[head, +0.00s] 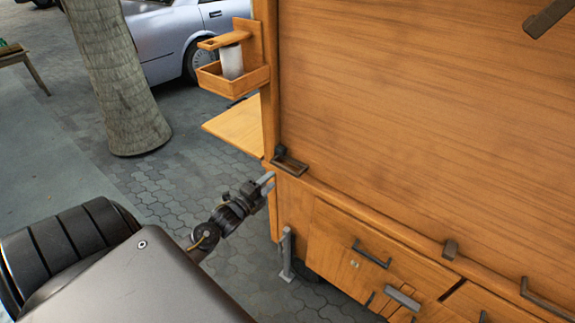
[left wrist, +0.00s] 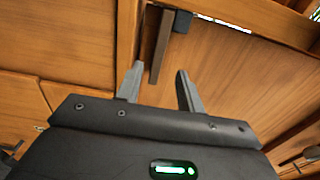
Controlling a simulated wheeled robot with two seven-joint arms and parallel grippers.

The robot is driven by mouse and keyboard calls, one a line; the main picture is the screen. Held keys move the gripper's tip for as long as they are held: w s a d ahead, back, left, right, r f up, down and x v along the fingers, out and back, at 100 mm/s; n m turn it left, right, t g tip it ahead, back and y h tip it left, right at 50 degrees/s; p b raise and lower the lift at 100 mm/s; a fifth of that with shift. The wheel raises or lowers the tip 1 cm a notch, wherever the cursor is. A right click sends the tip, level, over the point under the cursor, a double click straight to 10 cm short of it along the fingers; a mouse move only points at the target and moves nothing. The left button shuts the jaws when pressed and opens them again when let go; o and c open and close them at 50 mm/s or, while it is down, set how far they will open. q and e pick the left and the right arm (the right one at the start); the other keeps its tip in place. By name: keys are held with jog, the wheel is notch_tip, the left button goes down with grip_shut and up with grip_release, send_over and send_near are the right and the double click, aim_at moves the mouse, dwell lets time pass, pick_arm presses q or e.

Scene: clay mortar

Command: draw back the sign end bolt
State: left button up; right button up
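The bolt (head: 290,166), a dark metal bar with a blackish block at one end, sits on the ledge at the near left corner of the wooden cart. I take it to be the sign end bolt; no label shows. My left gripper (head: 267,181) is just below and left of it, at the corner post. In the left wrist view, the two grey fingers (left wrist: 158,78) are open. The dark bar (left wrist: 160,48) lies ahead, its lower end appearing between the fingertips, with the block (left wrist: 182,22) at its top. No contact is visible. My right gripper is not in view.
The cart's big wooden panel (head: 430,110) rises behind the ledge. Drawers with dark handles (head: 371,254) and a grey support leg (head: 286,255) are below. A wooden holder with a pale cylinder (head: 231,62) juts out upper left. Paving (head: 180,190) left of the cart is clear.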

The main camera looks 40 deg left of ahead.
aim_at(283, 170)
pick_arm(q)
jog(key=w+p, duration=0.1)
jog(key=w, duration=0.9)
jog(key=shift+w+a+p, duration=0.15)
jog(key=shift+w+p, duration=0.15)
jog(key=shift+p, duration=0.1)
grip_shut()
